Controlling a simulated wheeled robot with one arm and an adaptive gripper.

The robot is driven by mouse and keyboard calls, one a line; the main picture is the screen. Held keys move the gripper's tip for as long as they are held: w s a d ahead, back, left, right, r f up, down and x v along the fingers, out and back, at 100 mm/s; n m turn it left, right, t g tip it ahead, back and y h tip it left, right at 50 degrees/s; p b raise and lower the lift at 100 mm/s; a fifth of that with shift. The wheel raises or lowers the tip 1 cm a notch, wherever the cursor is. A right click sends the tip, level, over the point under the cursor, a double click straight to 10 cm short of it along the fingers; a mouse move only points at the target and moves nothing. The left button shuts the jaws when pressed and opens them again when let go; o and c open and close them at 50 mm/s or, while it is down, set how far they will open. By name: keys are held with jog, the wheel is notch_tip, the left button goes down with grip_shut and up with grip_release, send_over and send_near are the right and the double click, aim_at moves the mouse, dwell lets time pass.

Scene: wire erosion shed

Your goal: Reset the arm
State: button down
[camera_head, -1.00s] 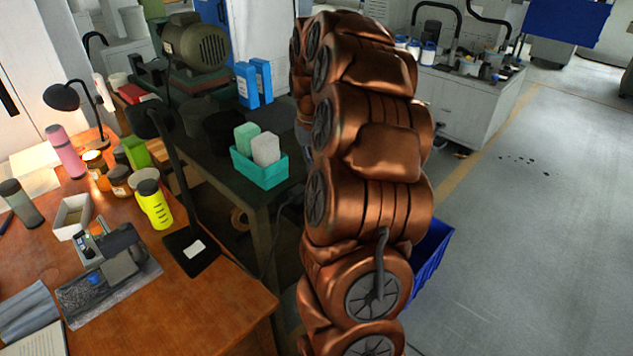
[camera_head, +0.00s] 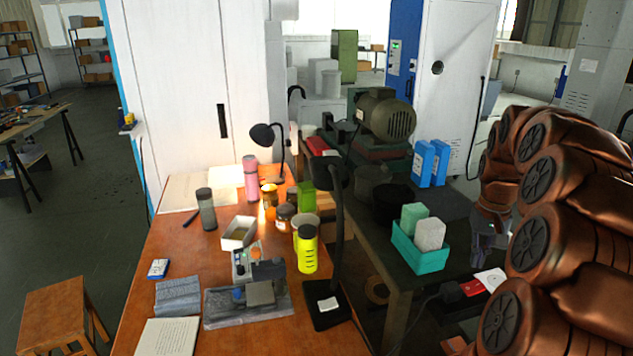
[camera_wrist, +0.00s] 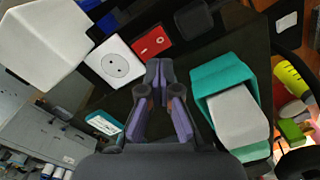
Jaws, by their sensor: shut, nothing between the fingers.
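My copper-coloured arm (camera_head: 560,210) fills the right side of the head view, bent over at the top. My gripper (camera_head: 490,246) hangs at its far end, above the dark bench and right of the teal tray (camera_head: 420,262). In the wrist view the fingers of my gripper (camera_wrist: 160,80) are together, with nothing between them. The teal tray (camera_wrist: 212,78) lies just right of the fingers there and holds a white block (camera_wrist: 238,118). In the head view it holds a green block (camera_head: 413,218) and the white block.
Blue boxes (camera_head: 431,162) and a motor (camera_head: 386,117) stand behind. A black lamp (camera_head: 338,230), yellow bottle (camera_head: 306,250) and pink bottle (camera_head: 251,178) crowd the wooden table (camera_head: 215,255).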

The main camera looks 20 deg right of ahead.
jog(key=s+a+r+n, duration=0.1)
jog(key=s+a+n, duration=0.15)
jog(key=a, duration=0.75)
jog(key=s+a+n, duration=0.1)
jog(key=s+a, duration=0.2)
jog(key=a, duration=0.7)
jog(key=s+a+f+n+g, duration=0.1)
jog(key=s+a+f, duration=0.1)
jog(key=s+a, duration=0.4)
jog(key=s+a+f+n, duration=0.1)
jog(key=s+a+f, duration=0.2)
jog(key=s, duration=0.9)
jog(key=a, duration=0.3)
jog(key=shift+s+a+f+n+g, duration=0.15)
jog(key=shift+a+n+g, duration=0.15)
jog(key=shift+n+g, duration=0.1)
